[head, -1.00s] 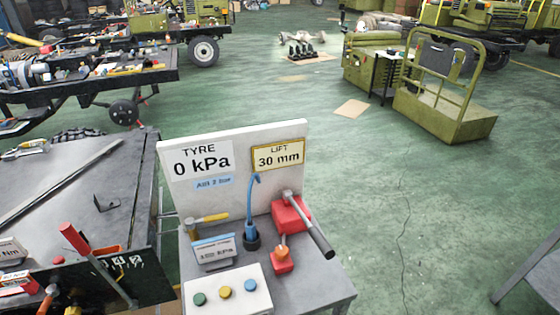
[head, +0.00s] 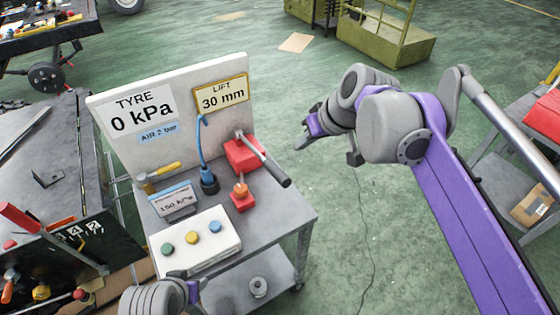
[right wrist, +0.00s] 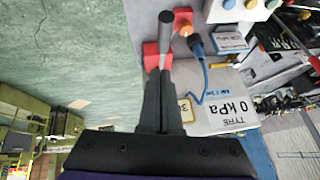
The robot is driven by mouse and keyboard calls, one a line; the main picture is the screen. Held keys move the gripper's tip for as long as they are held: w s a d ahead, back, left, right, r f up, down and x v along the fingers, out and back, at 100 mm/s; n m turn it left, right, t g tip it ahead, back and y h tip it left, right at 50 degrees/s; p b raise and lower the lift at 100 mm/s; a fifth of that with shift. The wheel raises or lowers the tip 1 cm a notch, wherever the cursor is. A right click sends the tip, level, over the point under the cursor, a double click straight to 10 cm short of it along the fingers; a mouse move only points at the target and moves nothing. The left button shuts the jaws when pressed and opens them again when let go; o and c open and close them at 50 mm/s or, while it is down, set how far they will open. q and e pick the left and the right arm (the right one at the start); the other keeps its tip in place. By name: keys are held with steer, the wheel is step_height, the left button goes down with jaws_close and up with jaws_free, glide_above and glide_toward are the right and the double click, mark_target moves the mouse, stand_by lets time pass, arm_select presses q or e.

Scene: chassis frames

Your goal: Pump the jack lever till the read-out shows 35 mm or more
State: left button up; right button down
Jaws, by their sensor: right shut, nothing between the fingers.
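The red jack (head: 241,155) stands on the grey cart, and its grey lever with a dark handle (head: 272,169) slopes down toward the front right. The lift read-out (head: 222,95) on the white board shows 30 mm. My right gripper (head: 303,140) is shut and empty, apart from the lever and to its right in the head view. In the right wrist view its closed fingers (right wrist: 163,95) point toward the jack (right wrist: 152,56) and lever (right wrist: 165,38), overlapping them in the picture. My left gripper (head: 192,292) is partly visible at the bottom edge; its jaws are unclear.
The cart also holds a three-button box (head: 195,240), a small red switch block (head: 242,198), a blue hose (head: 201,140), a yellow-handled tool (head: 162,172) and a 150 kPa sign (head: 176,203). A dark workbench (head: 60,165) stands left. Floor right of the cart is open.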

steer(key=shift+w+a+r, duration=0.4)
steer(key=shift+w+r, duration=0.35)
steer(key=shift+w, duration=0.05)
glide_above(274, 166)
steer(key=d, duration=0.2)
step_height(274, 166, down, 8)
steer(key=f, duration=0.1)
steer(key=s+f, duration=0.1)
steer(key=f, duration=0.1)
steer(key=shift+s+a+f+b, duration=0.15)
steer(key=shift+s+a+b, duration=0.05)
steer(key=shift+b, duration=0.15)
steer(key=shift+s+f, duration=0.2)
steer(key=shift+f, duration=0.3)
